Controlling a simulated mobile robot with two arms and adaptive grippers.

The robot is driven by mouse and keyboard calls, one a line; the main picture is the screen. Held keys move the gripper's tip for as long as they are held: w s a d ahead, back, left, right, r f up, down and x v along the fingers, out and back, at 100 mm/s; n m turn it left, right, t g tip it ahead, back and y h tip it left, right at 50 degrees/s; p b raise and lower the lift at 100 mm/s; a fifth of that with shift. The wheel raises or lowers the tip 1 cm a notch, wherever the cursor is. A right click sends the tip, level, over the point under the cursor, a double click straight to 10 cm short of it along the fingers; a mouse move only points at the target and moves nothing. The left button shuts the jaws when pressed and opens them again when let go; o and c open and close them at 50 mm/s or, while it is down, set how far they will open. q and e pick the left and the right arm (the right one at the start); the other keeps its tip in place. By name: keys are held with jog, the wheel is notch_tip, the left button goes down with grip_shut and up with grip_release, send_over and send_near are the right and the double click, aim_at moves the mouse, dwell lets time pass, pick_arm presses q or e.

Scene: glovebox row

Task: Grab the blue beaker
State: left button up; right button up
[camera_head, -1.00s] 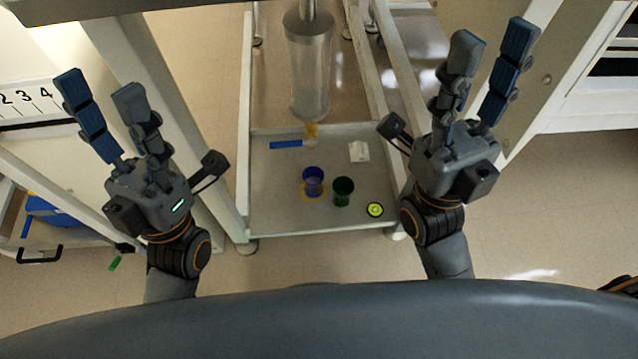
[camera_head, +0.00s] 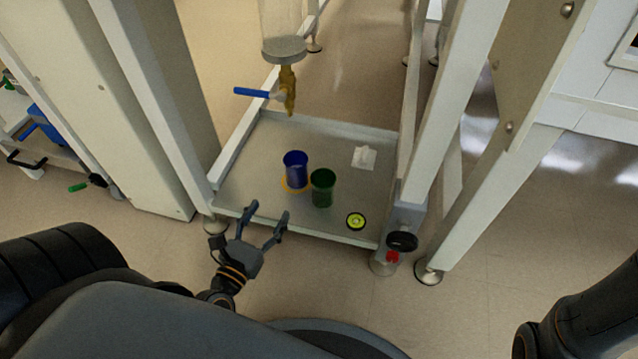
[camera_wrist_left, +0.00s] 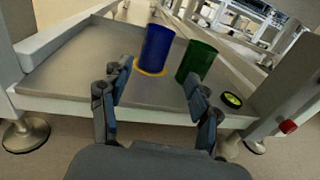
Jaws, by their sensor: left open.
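The blue beaker (camera_head: 295,168) stands upright on a grey tray (camera_head: 245,190), on or within a yellow ring (camera_head: 286,187). A green beaker (camera_head: 322,188) stands close to its right, nearer to me. My left gripper (camera_head: 268,213) is open and empty at the tray's front edge, short of the blue beaker. In the left wrist view the blue beaker (camera_wrist_left: 156,48) shows ahead between the open fingers (camera_wrist_left: 155,92), and the green beaker (camera_wrist_left: 196,62) shows behind the right finger. My right gripper is not in view; only part of my right arm shows at the lower right.
A brass tap with a blue handle (camera_head: 252,92) hangs under a clear column (camera_head: 283,28) above the tray's back. A yellow-green round item (camera_head: 356,221) and a white crumpled piece (camera_head: 364,158) lie on the tray. White frame posts (camera_head: 448,100) flank it.

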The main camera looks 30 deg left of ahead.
aim_at(291, 173)
pick_arm(q)
jog(key=w, duration=0.2)
jog(key=w+b, duration=0.1)
jog(key=w, duration=0.2)
jog(key=w+a, duration=0.1)
jog(key=w, duration=0.2)
jog(key=shift+b, duration=0.3)
jog(key=w, duration=0.1)
jog(key=w+b, duration=0.1)
jog(key=w, duration=0.3)
jog(key=shift+w+a+f+b, duration=0.2)
jog(key=shift+a+b, duration=0.1)
jog(key=shift+a, duration=0.05)
jog(key=shift+c, duration=0.5)
jog(key=c, duration=0.6)
jog(key=shift+r, duration=0.15)
